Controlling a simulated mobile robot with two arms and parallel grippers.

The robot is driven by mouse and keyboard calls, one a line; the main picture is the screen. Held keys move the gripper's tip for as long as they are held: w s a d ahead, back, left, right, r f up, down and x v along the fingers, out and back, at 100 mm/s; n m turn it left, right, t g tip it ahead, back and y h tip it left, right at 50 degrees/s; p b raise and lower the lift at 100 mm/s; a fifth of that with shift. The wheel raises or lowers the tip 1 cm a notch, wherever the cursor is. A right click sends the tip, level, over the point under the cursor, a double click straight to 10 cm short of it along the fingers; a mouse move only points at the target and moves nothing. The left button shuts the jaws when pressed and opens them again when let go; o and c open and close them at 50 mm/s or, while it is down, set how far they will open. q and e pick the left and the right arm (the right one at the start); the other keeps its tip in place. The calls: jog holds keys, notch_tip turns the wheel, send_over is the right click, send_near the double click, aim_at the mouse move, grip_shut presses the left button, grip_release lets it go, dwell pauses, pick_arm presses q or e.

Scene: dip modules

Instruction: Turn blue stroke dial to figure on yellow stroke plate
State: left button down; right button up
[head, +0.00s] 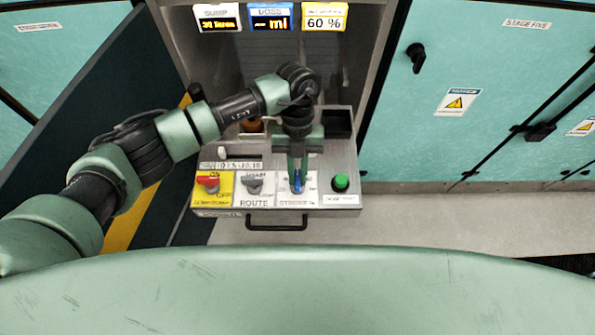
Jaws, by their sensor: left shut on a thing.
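The blue stroke dial (297,186) sits on the control panel, above a white label that seems to read STROKE %. My left gripper (297,172) points down at the dial from above and is shut on it. The fingers cover part of the dial and its scale, so I cannot tell which figure it points to. The yellow-edged plate (324,18) at the top of the cabinet reads 60 %; its small heading is too blurred to read. My right gripper is not in view.
Left of the dial are a red switch (208,183) on a yellow plate and a grey ROUTE knob (253,185). A green button (341,182) is close on the right. A black handle (276,222) juts from the panel's front. An open dark door (85,110) stands at left.

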pick_arm(q)
jog(key=c, duration=1.4)
grip_release()
jog(key=b+v, duration=0.1)
jog(key=v, duration=0.7)
